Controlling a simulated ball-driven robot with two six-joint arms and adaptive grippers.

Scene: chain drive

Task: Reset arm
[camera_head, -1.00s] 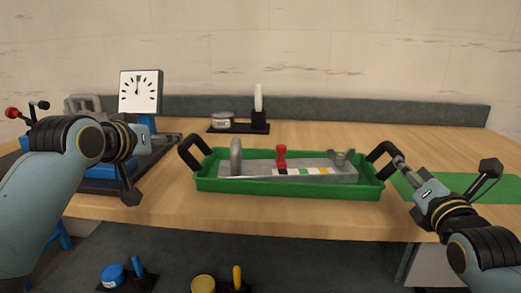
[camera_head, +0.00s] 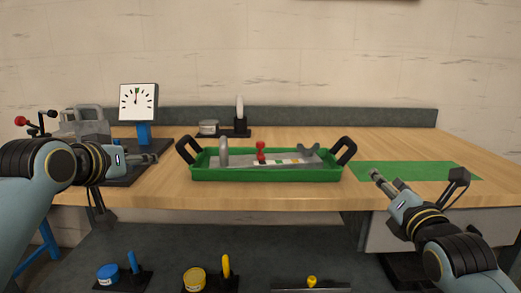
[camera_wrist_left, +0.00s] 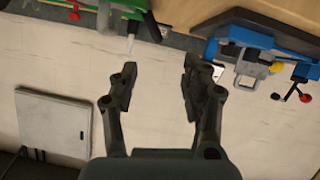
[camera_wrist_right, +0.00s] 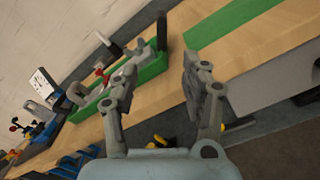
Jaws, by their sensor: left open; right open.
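My left gripper (camera_head: 148,158) is at the left of the head view, in front of the dial stand's base. In the left wrist view its two fingers (camera_wrist_left: 157,92) are apart with nothing between them. My right gripper (camera_head: 375,174) is near the table's front edge, right of the green tray (camera_head: 265,175) and apart from its handle. In the right wrist view its fingers (camera_wrist_right: 158,85) are apart and empty. The tray holds a grey plate with a red knob (camera_head: 260,150), a grey upright pin (camera_head: 224,150) and a coloured strip.
A dial gauge (camera_head: 138,101) stands at the back left beside a grey bracket (camera_head: 87,125). A tin (camera_head: 208,127) and a white-tipped stick (camera_head: 239,112) stand behind the tray. A green mat (camera_head: 420,171) lies bare on the right. Blue (camera_head: 108,274) and yellow (camera_head: 194,279) tins sit below.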

